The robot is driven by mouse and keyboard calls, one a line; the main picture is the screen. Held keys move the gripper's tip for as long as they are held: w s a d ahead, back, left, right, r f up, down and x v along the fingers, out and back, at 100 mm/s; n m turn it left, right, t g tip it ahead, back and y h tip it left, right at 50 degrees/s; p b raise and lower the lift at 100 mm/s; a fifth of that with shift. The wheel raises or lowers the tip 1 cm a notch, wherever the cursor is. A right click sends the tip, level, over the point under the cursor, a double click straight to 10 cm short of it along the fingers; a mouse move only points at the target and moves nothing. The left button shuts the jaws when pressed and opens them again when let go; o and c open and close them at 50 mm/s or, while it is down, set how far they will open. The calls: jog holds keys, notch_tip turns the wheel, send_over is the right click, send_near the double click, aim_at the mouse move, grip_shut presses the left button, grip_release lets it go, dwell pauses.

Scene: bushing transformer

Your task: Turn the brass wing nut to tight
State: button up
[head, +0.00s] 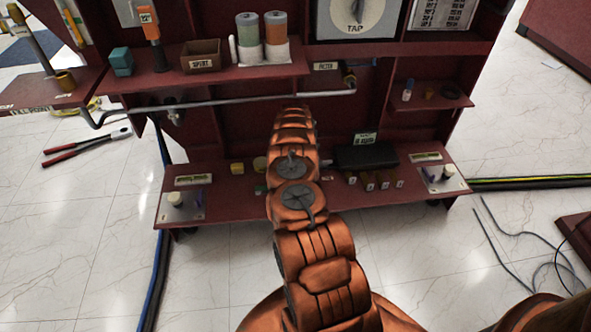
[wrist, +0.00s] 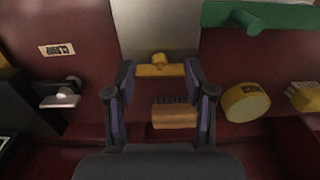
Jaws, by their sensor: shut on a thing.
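The brass wing nut (wrist: 158,70) shows in the wrist view as a yellow bar with a small round knob at its middle, in front of a pale grey plate. Its bar lies about level. My gripper (wrist: 161,75) has one finger at each end of the bar and is shut on it. In the head view my orange arm reaches forward over the lower shelf and hides the nut and the gripper.
A pale lever (wrist: 60,95) is at left. A dark box (head: 366,156) lies on the lower shelf.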

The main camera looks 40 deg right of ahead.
dwell(0.4)
jog(key=o, duration=1.2)
jog(key=shift+c, duration=0.2)
jog(key=shift+r, duration=0.1)
jog(key=shift+r, duration=3.65)
